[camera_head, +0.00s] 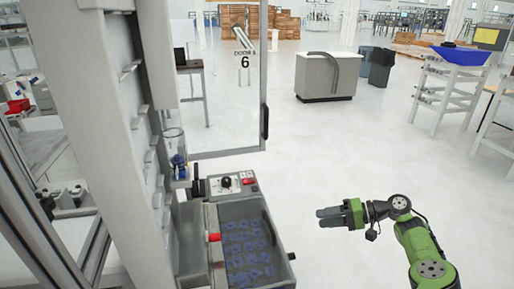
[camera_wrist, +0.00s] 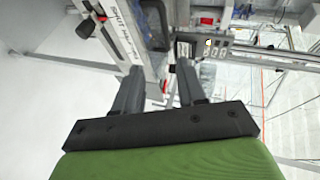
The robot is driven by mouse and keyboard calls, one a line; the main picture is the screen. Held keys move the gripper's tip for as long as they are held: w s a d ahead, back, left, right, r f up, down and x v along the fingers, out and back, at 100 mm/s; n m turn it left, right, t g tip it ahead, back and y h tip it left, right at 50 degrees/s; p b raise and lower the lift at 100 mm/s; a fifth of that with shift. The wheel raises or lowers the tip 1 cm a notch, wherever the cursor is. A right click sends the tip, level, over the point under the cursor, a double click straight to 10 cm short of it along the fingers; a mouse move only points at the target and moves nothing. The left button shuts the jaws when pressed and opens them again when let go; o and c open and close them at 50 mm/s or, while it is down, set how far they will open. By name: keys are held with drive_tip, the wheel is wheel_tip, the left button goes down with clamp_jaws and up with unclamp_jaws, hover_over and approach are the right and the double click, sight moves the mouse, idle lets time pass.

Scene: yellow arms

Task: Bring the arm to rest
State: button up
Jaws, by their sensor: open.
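My gripper (camera_head: 330,216) is at the end of my green and black arm, at the lower right of the head view. It points left, toward the machine, and is apart from it over open floor. In the wrist view my gripper (camera_wrist: 158,90) shows two dark fingers spread apart with nothing between them. The machine's parts show beyond the fingertips there.
A machine (camera_head: 125,130) with a tall grey frame stands at left. Its control panel (camera_head: 228,184) sits above a tray (camera_head: 213,262) of blue parts. A clear door (camera_head: 225,110) marked 6 stands open behind. Floor around my arm is clear.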

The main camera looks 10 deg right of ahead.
drive_tip(key=s+a+r+n+g+h, duration=0.2)
drive_tip(key=a+r+g+h, duration=0.15)
drive_tip(key=a, duration=0.65)
drive_tip(key=s+a+r+n+g+h, duration=0.15)
drive_tip(key=a+r, duration=0.25)
drive_tip(key=a, duration=0.5)
drive_tip(key=s+a+r+t+h, duration=0.1)
drive_tip(key=s+a+r+h, duration=0.2)
drive_tip(key=s, duration=0.5)
drive_tip(key=s+a+r+t+h, duration=0.1)
drive_tip(key=s+r+h, duration=0.35)
drive_tip(key=s, duration=0.35)
drive_tip(key=s+d+f+t, duration=0.1)
drive_tip(key=s+d+t, duration=0.1)
drive_tip(key=s, duration=0.9)
drive_tip(key=shift+s+d+f+t, duration=0.2)
drive_tip(key=shift+s+d+t, duration=0.2)
drive_tip(key=shift+d, duration=0.2)
drive_tip(key=shift+m+h, duration=0.25)
